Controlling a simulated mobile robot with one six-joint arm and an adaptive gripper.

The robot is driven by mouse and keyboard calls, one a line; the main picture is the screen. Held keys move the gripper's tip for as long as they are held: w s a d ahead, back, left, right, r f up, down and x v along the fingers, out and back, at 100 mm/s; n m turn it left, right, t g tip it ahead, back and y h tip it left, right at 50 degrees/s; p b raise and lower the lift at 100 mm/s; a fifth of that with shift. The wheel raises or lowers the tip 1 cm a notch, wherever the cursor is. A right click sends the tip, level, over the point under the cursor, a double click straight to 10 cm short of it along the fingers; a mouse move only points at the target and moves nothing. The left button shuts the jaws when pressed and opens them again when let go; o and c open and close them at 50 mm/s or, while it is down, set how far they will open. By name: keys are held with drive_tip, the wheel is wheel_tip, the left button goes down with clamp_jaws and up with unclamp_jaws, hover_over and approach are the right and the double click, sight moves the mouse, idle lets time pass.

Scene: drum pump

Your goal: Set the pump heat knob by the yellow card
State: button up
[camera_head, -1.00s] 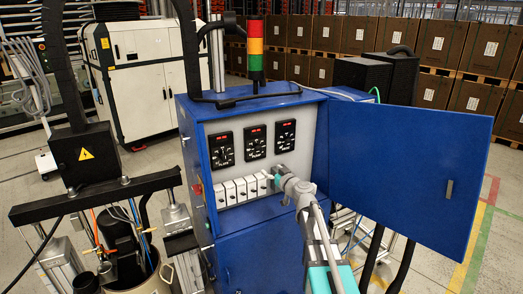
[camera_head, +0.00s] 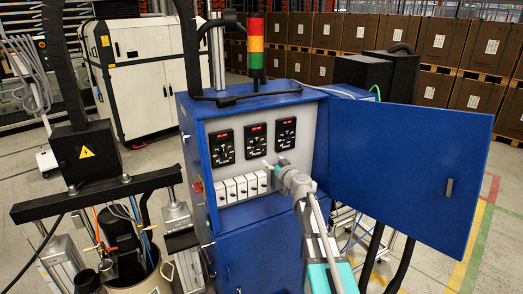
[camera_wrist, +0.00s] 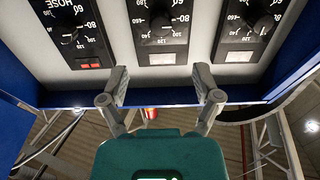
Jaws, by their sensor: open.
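Three black heater dials sit on the grey panel of the blue cabinet: a left dial (camera_head: 222,147), a middle dial (camera_head: 256,141) and a right dial (camera_head: 285,134). The wrist view shows them upside down, with the middle knob (camera_wrist: 160,22) ahead of my gripper and the dial marked HOSE (camera_wrist: 68,30) at left. I cannot read which dial is the pump's. My gripper (camera_wrist: 163,84) is open and empty, its fingers apart, short of the dials. In the head view my gripper (camera_head: 272,167) is just below the middle and right dials. I see no yellow card.
A row of white switches (camera_head: 243,186) lies below the dials, close to my gripper. The open blue door (camera_head: 405,130) stands to the right of my arm. A stack light (camera_head: 256,45) tops the cabinet. A black beam (camera_head: 95,195) is at left.

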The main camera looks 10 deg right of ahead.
sight(260, 149)
drive_tip(key=x, duration=1.1)
drive_tip(key=shift+w, duration=0.15)
drive_tip(key=c, duration=1.1)
clamp_jaws()
